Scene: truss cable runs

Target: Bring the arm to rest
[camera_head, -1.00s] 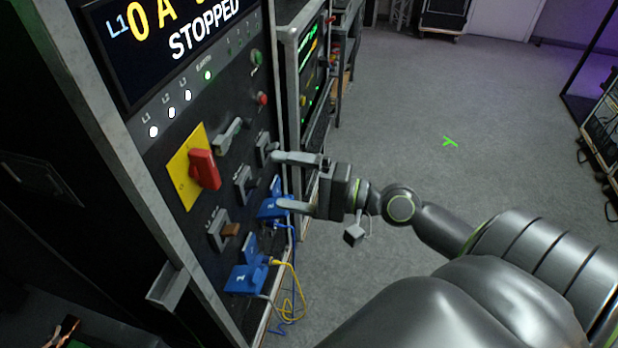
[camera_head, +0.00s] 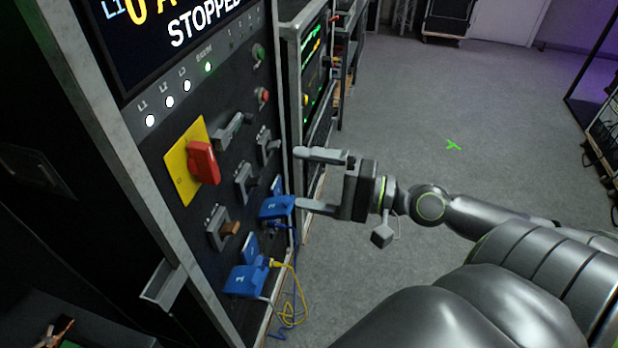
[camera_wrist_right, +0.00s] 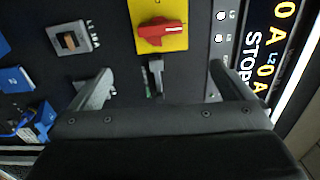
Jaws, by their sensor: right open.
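My right gripper (camera_head: 308,180) is open and empty, in front of the dark power panel and apart from it. Its two fingers point left at the panel, near the upper blue connector (camera_head: 277,207). In the right wrist view the open fingers (camera_wrist_right: 160,90) frame the panel, with the red rotary switch (camera_wrist_right: 162,31) on its yellow plate beyond them. The red switch (camera_head: 203,162) also shows in the head view. My left gripper is not in view.
The panel carries a STOPPED display (camera_head: 200,22), several small breakers and a lower blue connector (camera_head: 246,280) with yellow and blue cables. A metal bracket (camera_head: 165,284) juts out at the panel's front edge. Open grey floor (camera_head: 450,110) lies to the right.

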